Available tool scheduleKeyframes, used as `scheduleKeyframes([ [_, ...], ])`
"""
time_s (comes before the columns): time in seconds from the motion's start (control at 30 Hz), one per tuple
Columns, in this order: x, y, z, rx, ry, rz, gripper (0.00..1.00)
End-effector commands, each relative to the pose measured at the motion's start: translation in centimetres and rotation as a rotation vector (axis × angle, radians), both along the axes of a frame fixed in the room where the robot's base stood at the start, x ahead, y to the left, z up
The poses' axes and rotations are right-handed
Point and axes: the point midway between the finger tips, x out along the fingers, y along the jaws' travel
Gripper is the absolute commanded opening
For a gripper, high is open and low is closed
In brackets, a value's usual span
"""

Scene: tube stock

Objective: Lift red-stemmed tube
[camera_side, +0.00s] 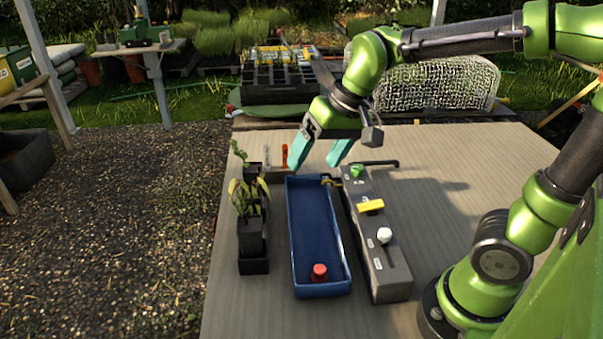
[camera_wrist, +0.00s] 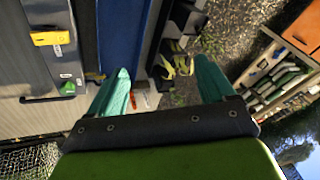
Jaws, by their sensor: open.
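Two small black plant tubes stand in a narrow black rack (camera_side: 254,266) left of the blue trough. The front tube (camera_side: 251,237) carries yellow-green leaves; the back tube (camera_side: 252,173) has a thin green plant. I cannot make out which has a red stem. The rack and leaves (camera_wrist: 181,65) show between my fingers in the wrist view. My gripper (camera_side: 319,162) is open with teal fingers, above the far end of the blue trough, right of the back tube. It is empty; its fingers also show in the wrist view (camera_wrist: 162,78).
An orange-red upright piece (camera_side: 284,156) stands behind the trough.

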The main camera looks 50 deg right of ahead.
Motion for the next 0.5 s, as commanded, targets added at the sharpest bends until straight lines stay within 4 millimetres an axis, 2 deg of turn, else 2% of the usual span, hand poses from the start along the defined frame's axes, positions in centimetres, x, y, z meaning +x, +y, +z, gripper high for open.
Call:
scheduleKeyframes([
  [0.03,2.0,0.2,-0.2,-0.007,0.046,-0.008,0.83],
  [0.3,11.2,1.2,-1.7,-0.059,0.265,-0.135,0.83],
  [0.4,14.0,1.5,-2.3,-0.086,0.328,-0.210,0.83],
  [0.5,15.8,1.7,-2.2,-0.099,0.364,-0.290,0.83],
])
